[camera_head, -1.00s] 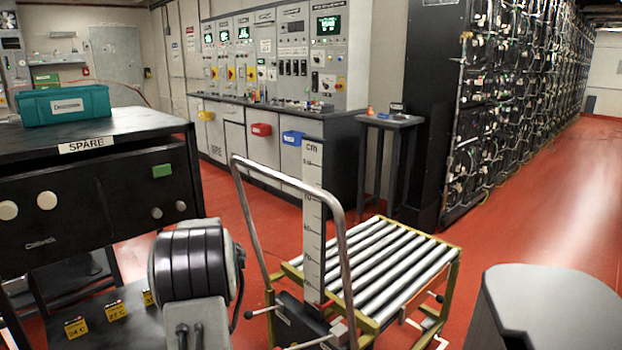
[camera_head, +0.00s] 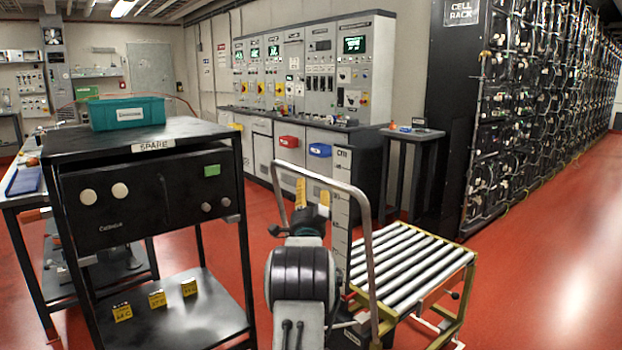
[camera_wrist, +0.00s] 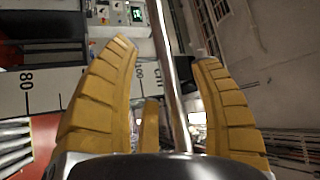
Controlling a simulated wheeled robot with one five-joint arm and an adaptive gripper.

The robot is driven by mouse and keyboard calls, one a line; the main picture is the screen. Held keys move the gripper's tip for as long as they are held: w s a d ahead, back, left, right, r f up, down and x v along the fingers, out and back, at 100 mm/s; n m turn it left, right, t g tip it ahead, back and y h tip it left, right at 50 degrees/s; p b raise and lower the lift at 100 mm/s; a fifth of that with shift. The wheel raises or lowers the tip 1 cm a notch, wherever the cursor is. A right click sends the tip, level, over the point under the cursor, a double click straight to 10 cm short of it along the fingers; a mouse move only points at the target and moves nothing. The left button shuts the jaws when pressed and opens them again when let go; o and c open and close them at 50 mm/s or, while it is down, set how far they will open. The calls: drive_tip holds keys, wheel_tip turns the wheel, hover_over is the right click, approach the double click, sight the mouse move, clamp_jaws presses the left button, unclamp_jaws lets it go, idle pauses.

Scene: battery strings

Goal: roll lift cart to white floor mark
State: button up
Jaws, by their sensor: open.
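The lift cart stands in front of me in the head view, with a silver roller top (camera_head: 410,270) on a yellow frame. Its bent metal tube handle (camera_head: 368,240) rises on the near side, beside a white upright cm scale (camera_head: 342,220). My gripper (camera_head: 312,192) has yellow fingers and is at the handle's left part, below the top bar. In the wrist view my gripper (camera_wrist: 165,55) is open, with the handle tube (camera_wrist: 172,85) running between its fingers. I cannot tell if they touch it.
A black shelf unit (camera_head: 150,145) labelled SPARE stands close on the left, with a teal box (camera_head: 127,113) on top. Behind the cart are a small dark table (camera_head: 412,134), control cabinets (camera_head: 310,75) and a tall cell rack (camera_head: 530,110). Red floor (camera_head: 560,270) is open on the right.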

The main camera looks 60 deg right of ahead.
sight(309, 177)
drive_tip(key=shift+p+x, duration=0.3)
drive_tip(key=shift+x, duration=3.2)
drive_tip(key=shift+d+f, duration=0.1)
clamp_jaws()
